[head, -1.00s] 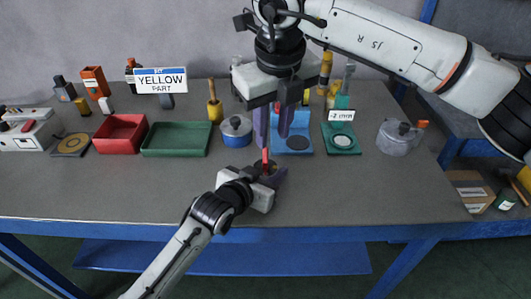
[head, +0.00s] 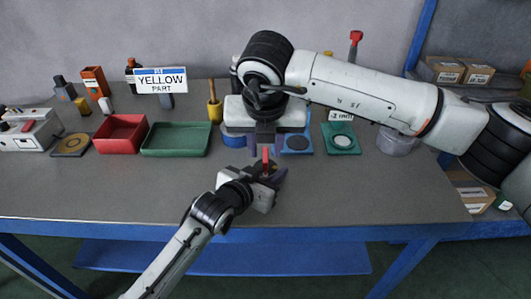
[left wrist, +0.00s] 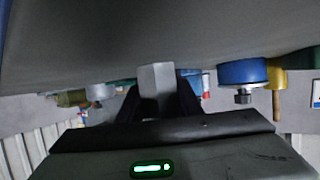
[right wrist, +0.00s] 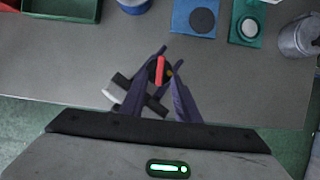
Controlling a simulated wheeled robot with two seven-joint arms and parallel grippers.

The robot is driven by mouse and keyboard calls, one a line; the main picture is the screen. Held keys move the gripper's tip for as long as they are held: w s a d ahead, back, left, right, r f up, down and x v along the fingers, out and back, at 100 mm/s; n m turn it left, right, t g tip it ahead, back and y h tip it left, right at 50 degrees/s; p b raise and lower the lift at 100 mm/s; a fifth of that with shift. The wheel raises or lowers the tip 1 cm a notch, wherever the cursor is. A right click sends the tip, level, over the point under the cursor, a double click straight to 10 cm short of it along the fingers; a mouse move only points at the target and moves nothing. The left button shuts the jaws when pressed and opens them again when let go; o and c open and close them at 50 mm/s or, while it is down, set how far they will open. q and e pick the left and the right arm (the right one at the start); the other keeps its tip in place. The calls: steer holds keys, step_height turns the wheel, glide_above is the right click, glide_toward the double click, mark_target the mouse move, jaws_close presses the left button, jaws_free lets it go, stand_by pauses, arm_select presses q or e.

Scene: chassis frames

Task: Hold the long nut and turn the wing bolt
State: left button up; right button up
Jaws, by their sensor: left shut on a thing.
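The wing bolt (head: 266,157) shows as an upright red wing above my left gripper (head: 266,173), at the front middle of the table. In the right wrist view the red wing (right wrist: 160,70) lies between the fingers. The long nut (left wrist: 157,82) is a grey six-sided piece in the left wrist view, with my left gripper shut on it. My right gripper (head: 266,146) points down just above and behind the left one. Its purple fingers (right wrist: 168,63) stand apart, one on each side of the red wing; I cannot tell whether they touch it.
Behind the grippers are a blue round pot (head: 234,139), a blue tray (head: 297,150) and a green pad (head: 341,150). A green tray (head: 176,153) and a red tray (head: 121,148) lie left. A grey pot (head: 398,147) stands right, partly hidden by my arm. The front table surface is clear.

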mark_target(266, 156)
steer(key=shift+x, duration=1.9)
jaws_close()
steer(key=n, duration=0.1)
steer(key=n+y, duration=0.1)
steer(key=n, duration=0.1)
steer(key=n+y, duration=0.1)
steer(key=n, duration=0.1)
steer(key=shift+w+d, duration=0.1)
steer(key=shift+d, duration=0.25)
steer(key=shift+w+d+f+n+g+y, duration=0.1)
steer(key=shift+n+g+y, duration=0.25)
steer(key=shift+n, duration=0.8)
steer(key=shift+d+n+g+y, duration=0.1)
steer(key=shift+n+g+y, duration=0.2)
steer(key=shift+n, duration=0.85)
steer(key=shift+f, duration=0.1)
